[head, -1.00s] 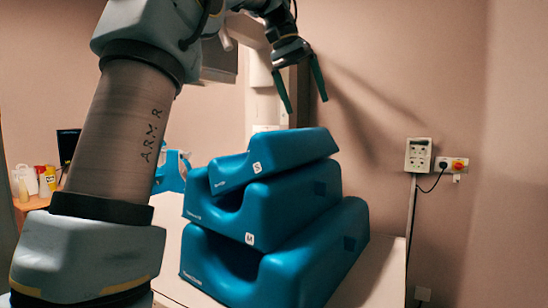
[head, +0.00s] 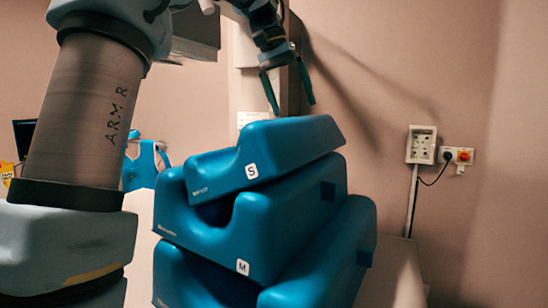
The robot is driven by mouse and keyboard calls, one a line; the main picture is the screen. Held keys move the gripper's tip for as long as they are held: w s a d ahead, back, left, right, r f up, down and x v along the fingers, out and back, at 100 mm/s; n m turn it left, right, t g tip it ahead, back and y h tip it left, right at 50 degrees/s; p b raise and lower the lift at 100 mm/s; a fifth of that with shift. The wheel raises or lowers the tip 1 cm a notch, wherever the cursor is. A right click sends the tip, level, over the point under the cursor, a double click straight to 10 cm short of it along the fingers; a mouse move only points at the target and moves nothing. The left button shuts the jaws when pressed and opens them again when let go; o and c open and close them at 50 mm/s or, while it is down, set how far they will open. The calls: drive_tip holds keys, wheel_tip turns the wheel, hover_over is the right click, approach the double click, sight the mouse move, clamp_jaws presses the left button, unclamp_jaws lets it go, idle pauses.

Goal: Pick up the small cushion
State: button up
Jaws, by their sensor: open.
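The small cushion (head: 290,145) is blue, has a white S label, and lies on top of a stack in the head view. Under it is the larger blue cushion marked M (head: 265,225), and below that the largest blue cushion (head: 325,265). My gripper (head: 292,108) points down with its two green fingers apart. It is empty and appears above or behind the far upper edge of the small cushion. I cannot tell whether the fingertips touch it.
A pale surface (head: 385,275) shows around the stack. A blue object (head: 145,165) and a dark monitor (head: 24,136) stand behind at left.

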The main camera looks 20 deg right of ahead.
drive_tip(key=shift+p+x, duration=0.7)
drive_tip(key=shift+x, duration=2.05)
drive_tip(key=shift+a, duration=0.15)
clamp_jaws()
